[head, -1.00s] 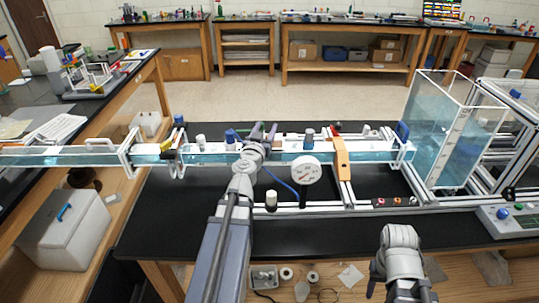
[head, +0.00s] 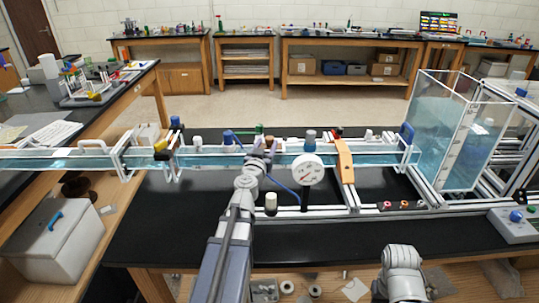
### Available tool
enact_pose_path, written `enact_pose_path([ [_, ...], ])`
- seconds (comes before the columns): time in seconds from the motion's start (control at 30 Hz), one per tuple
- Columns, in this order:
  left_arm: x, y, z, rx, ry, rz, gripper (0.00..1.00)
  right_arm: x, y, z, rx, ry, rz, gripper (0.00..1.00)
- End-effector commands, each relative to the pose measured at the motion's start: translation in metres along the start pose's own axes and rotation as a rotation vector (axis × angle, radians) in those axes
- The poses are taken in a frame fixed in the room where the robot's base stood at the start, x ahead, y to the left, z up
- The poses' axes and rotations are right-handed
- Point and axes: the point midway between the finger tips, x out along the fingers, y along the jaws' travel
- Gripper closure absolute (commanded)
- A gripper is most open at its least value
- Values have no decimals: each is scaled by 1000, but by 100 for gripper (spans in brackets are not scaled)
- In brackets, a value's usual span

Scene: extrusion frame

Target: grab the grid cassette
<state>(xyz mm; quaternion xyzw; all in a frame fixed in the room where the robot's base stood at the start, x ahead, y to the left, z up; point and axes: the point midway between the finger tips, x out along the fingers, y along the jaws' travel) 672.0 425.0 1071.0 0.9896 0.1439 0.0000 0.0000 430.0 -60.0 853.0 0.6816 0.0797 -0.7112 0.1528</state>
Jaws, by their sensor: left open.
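My left gripper (head: 263,149) is over the long water channel (head: 210,160), near the middle of the picture. Its jaws are open, with the fingers pointing away from me. I cannot pick out the grid cassette with certainty. A small brown piece (head: 269,141) and a green piece (head: 260,129) show just beyond the fingers, partly covered by them. I cannot tell whether the fingers touch anything. My right arm shows at the lower right, but its gripper is not in view.
A round white gauge (head: 307,169) stands just right of my left gripper, with an orange bracket (head: 345,161) farther right. A clear water tank (head: 450,130) stands at the right end. Blue-capped fittings (head: 311,141) line the channel. The black bench top (head: 190,215) in front is largely clear.

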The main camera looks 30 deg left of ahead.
Motion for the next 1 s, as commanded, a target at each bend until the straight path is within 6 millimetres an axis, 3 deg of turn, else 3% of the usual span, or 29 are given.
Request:
enact_pose_path([
  [0.07,10,0,0,0,0,0,46,0,0,0,0,0,0,50],
  [0.27,14,1,0,0,0,0,46,0,0,0,0,0,0,50],
  [0.6,59,3,-2,0,0,1,46,-2,0,0,0,0,0,50],
  [0.87,61,3,-2,0,0,0,46,-2,0,0,0,0,0,50],
  [1.0,61,3,-2,0,0,0,61,-2,0,0,0,0,0,50],
])
